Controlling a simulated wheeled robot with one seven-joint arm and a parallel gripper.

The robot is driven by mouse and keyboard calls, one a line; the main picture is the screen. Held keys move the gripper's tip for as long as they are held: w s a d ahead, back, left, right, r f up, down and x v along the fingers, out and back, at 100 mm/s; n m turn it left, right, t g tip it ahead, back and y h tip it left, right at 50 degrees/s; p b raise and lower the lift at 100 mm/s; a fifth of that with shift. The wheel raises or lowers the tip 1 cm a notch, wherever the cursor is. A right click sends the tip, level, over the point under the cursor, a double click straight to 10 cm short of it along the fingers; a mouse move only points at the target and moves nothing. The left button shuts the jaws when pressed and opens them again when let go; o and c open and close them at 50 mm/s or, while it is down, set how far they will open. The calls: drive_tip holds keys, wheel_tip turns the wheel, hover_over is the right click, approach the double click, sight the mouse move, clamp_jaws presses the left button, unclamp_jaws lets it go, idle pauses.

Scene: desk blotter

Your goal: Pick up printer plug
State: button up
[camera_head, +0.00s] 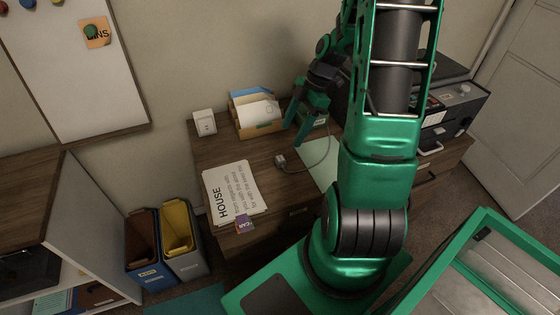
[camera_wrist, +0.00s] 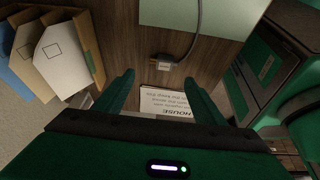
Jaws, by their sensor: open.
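The printer plug (camera_head: 280,160) is a small grey block on a thin cord, lying on the wooden desk (camera_head: 262,151). In the wrist view the plug (camera_wrist: 161,63) shows just past the fingertips, roughly centred between them, with its cord running up and away. My gripper (camera_head: 294,132) is green, open and empty, above the desk behind the plug in the head view. Its two fingers (camera_wrist: 160,77) are spread in the wrist view and do not touch the plug.
Papers titled HOUSE (camera_head: 232,191) lie at the left. A pale green blotter (camera_head: 322,161) lies right of the plug. The dark printer (camera_head: 452,112) stands at right.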

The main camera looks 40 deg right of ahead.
hover_over(281, 156)
drive_tip(key=d, duration=0.2)
drive_tip(key=f, duration=0.5)
drive_tip(key=shift+s+d, duration=0.1)
drive_tip(key=shift+s, duration=0.1)
drive_tip(key=shift+x, duration=2.65)
drive_tip(key=shift+s, duration=0.15)
drive_tip(key=c, duration=1.2)
drive_tip(key=shift+r, duration=0.1)
drive_tip(key=shift+c, duration=0.2)
